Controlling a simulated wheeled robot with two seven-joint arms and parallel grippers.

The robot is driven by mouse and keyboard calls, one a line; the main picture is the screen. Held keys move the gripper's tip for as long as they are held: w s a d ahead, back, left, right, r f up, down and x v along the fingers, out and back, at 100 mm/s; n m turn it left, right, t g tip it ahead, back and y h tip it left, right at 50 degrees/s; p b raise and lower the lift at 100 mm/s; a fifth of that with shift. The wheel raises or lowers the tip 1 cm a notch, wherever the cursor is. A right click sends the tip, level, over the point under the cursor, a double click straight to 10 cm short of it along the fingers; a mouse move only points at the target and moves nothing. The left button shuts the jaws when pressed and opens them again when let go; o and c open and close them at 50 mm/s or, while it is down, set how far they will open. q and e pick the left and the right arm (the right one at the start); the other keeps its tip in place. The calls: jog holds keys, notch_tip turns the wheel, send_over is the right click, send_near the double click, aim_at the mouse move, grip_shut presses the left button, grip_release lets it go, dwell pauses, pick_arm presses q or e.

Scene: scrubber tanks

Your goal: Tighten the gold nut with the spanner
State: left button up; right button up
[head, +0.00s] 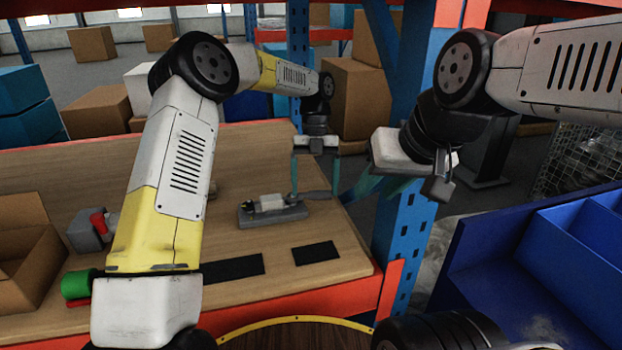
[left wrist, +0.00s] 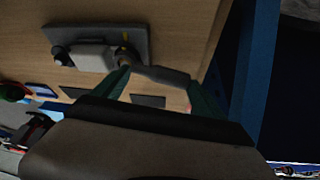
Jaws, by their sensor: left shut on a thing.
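The grey spanner (head: 318,195) lies at the right end of a grey base plate (head: 272,217) that carries a white block (head: 269,202), on the wooden bench. In the left wrist view the spanner (left wrist: 165,75) points left to a small gold spot, likely the gold nut (left wrist: 123,59), beside the block. The nut is too small to make out in the head view. My left gripper (head: 316,185) points down over the bench with its teal fingers on either side of the spanner, shut on it.
Two black mats (head: 316,253) lie at the bench front. An open cardboard box (head: 25,240), a red-and-grey tool (head: 90,230) and a green roll (head: 78,284) are at the left. A blue rack post (head: 408,235) and a blue bin (head: 560,265) stand at the right.

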pick_arm(q)
jog(key=shift+r, duration=0.3)
jog(key=shift+r, duration=0.35)
jog(key=shift+r, duration=0.25)
jog(key=shift+r, duration=0.7)
